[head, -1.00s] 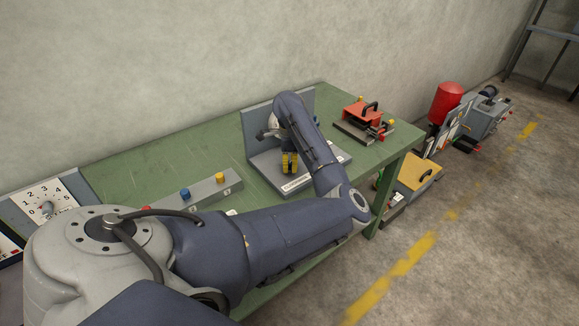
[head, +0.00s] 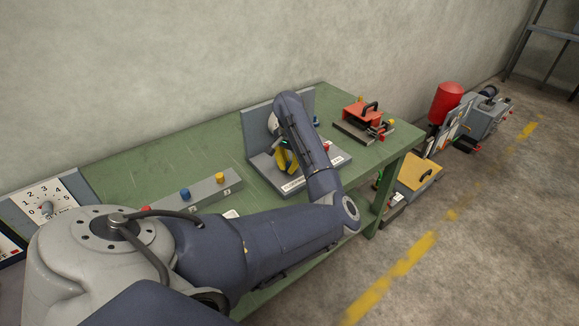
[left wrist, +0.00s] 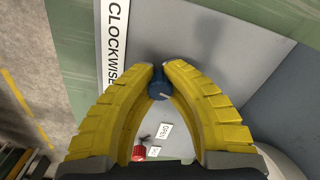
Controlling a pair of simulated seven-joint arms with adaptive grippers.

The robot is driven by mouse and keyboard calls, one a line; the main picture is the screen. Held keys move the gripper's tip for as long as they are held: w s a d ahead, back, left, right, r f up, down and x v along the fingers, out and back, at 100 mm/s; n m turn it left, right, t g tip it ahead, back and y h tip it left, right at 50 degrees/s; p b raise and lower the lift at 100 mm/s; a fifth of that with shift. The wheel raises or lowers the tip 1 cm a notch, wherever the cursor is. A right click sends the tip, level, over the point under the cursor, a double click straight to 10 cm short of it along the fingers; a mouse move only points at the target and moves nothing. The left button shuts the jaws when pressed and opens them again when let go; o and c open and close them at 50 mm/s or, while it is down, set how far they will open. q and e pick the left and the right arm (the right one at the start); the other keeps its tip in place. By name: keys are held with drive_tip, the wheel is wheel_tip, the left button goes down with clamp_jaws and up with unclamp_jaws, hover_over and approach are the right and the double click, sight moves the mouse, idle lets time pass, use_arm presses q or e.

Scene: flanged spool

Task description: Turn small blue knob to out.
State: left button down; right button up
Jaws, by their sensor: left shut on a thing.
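The small blue knob (left wrist: 159,88) shows in the left wrist view, with a pale line on its face. My left gripper (left wrist: 162,76) has its yellow fingers shut on it, one on each side. In the head view my left gripper (head: 284,160) is tilted over the grey base of the fixture (head: 270,176), partly behind my own arm. The held knob cannot be made out there. A blue part (head: 317,122) shows by the fixture's back plate; I cannot tell if it is the same knob. My right gripper is not in view.
A red part (left wrist: 150,151) and small white labels (left wrist: 165,130) lie past the fingers. A "CLOCKWISE" label (left wrist: 117,40) is at the left. A grey button box (head: 205,190) and a red clamp-like fixture (head: 362,114) stand on the green table (head: 160,150).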

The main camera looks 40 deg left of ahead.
sight(289, 163)
use_arm(q)
drive_tip(key=shift+n, duration=1.5)
drive_tip(key=c, duration=1.2)
unclamp_jaws()
drive_tip(key=shift+c, duration=0.2)
wheel_tip(289, 163, up, 12)
drive_tip(key=shift+s, duration=0.1)
